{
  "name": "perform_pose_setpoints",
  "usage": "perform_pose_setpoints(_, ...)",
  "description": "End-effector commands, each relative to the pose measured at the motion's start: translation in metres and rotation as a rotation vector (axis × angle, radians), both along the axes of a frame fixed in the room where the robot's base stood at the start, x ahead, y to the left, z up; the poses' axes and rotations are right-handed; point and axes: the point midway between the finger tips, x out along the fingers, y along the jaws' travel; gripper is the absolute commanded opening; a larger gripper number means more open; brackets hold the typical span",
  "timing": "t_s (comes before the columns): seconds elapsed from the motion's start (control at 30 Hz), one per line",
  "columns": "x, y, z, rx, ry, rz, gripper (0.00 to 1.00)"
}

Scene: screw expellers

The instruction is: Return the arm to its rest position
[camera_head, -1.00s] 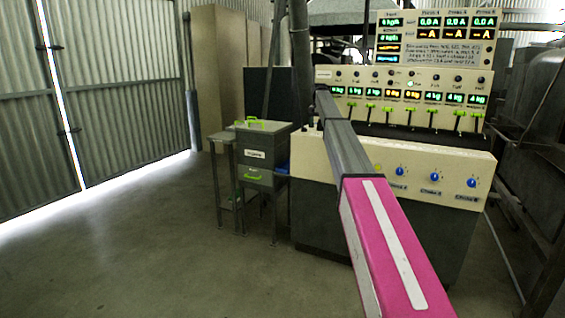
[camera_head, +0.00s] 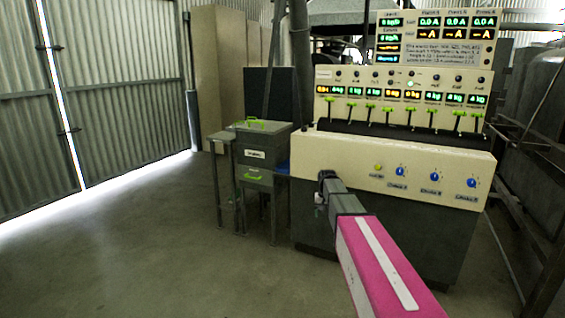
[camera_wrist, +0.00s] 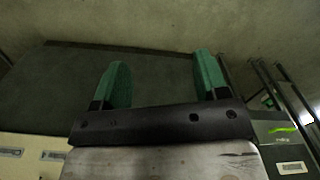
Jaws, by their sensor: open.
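My arm, pink and grey, reaches from the bottom right of the head view toward the front of the control console (camera_head: 315,155). My gripper (camera_head: 323,187) is at the far end of the arm, small and dark, just in front of the console's left part and below its cream panel edge. In the wrist view my gripper (camera_wrist: 157,85) shows two green fingers set wide apart with nothing between them. Beyond the fingers lie the dark console base front and the concrete floor.
A grey cabinet with green handles (camera_head: 262,160) stands left of the console; its labelled front also shows in the wrist view (camera_wrist: 285,140). The console carries green levers, blue knobs (camera_head: 435,177) and lit displays (camera_head: 405,95). Open floor (camera_head: 150,250) lies to the left.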

Motion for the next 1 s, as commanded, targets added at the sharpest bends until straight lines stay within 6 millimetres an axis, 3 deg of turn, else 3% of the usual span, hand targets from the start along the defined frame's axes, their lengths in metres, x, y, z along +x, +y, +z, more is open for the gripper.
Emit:
perform_pose_setpoints(0.03,-0.048,0.0,-0.016,0.0,0.004,0.013,0.67)
perform_pose_setpoints(0.2,-0.151,0.0,-0.056,0.0,0.003,0.061,0.67)
perform_pose_setpoints(0.3,-0.207,0.0,-0.073,0.0,0.002,0.088,0.67)
perform_pose_setpoints(0.43,-0.261,0.0,-0.085,0.0,0.0,0.115,0.67)
perform_pose_setpoints(0.6,-0.292,0.0,-0.091,-0.001,-0.002,0.133,0.67)
perform_pose_setpoints(1.0,-0.293,0.0,-0.093,-0.001,-0.003,0.136,0.67)
